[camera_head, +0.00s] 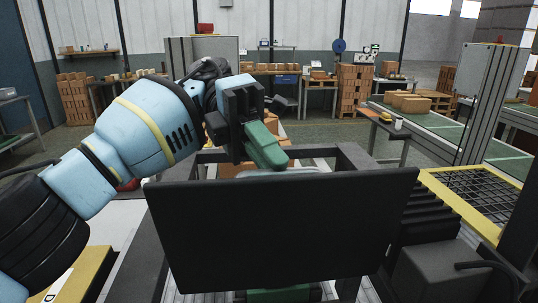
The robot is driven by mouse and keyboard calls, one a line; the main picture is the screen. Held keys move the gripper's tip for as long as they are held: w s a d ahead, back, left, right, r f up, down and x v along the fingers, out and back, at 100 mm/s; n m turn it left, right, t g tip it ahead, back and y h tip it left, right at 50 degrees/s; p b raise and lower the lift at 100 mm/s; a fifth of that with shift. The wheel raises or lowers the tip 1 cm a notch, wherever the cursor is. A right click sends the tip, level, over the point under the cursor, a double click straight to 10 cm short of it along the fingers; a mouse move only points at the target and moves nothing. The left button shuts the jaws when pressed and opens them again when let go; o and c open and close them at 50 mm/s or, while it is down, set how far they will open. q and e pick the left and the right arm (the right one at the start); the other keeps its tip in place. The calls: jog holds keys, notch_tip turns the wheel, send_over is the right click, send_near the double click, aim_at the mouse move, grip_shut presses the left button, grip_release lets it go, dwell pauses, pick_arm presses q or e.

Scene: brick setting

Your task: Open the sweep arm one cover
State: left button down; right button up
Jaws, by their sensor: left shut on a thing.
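A large flat dark panel (280,240), which looks like the sweep arm one cover, fills the lower middle of the view and faces me, tilted up. My left gripper (270,158) comes in from the left on a light blue arm and reaches down to the panel's top edge. It has a dark body and green finger parts. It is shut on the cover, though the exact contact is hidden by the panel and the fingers. My right gripper is not in view.
A dark frame (352,160) stands behind the panel. A yellow-edged black grid (480,190) lies to the right, by a dark grey box (437,270). Farther back are a conveyor with boxes (408,102), stacked bricks (354,90) and workbenches. Open floor lies between.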

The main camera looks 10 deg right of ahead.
pick_arm(q)
jog(key=c, duration=1.5)
grip_release()
jog(key=shift+s, duration=0.1)
jog(key=shift+o, duration=0.2)
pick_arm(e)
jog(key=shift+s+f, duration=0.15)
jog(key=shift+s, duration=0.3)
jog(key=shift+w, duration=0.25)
